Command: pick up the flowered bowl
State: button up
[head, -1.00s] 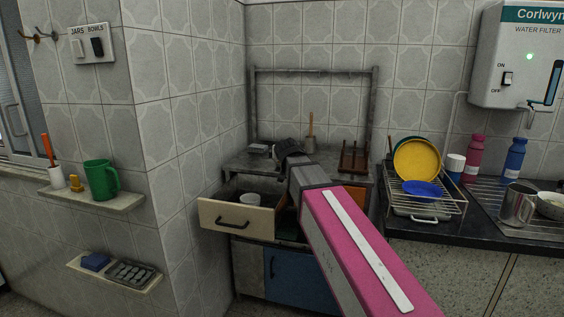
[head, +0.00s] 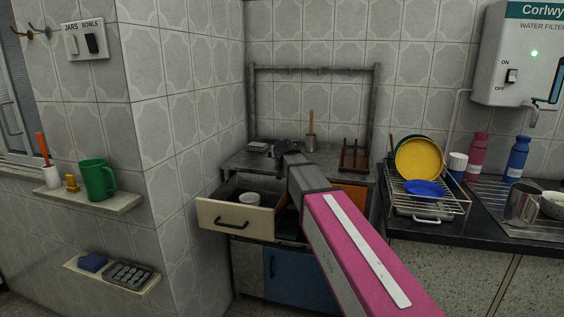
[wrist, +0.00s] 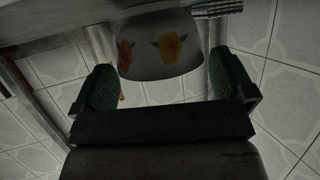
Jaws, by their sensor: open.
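The flowered bowl (wrist: 158,58) shows in the wrist view as a white bowl with an orange and a yellow flower on its side. My gripper (wrist: 161,64) is open, with one green-padded finger on each side of the bowl. The bowl shows between the fingers, with a visible gap at the left; contact at the right cannot be told. In the head view my gripper (head: 282,147) is over the metal stand's top, largely hidden by my arm. I cannot make out the flowered bowl there.
The metal stand (head: 235,162) has an open drawer (head: 237,217) with a white container (head: 249,199) inside. A wooden rack (head: 355,157) stands on its right side. A dish rack (head: 430,208) with plates is on the counter at right. A wall corner is close on the left.

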jog(key=x, duration=0.2)
jog(key=shift+w+f, duration=0.2)
jog(key=shift+w, duration=0.15)
jog(key=shift+s, duration=0.1)
jog(key=c, duration=0.8)
jog(key=shift+o, duration=0.2)
jog(key=shift+r, duration=0.1)
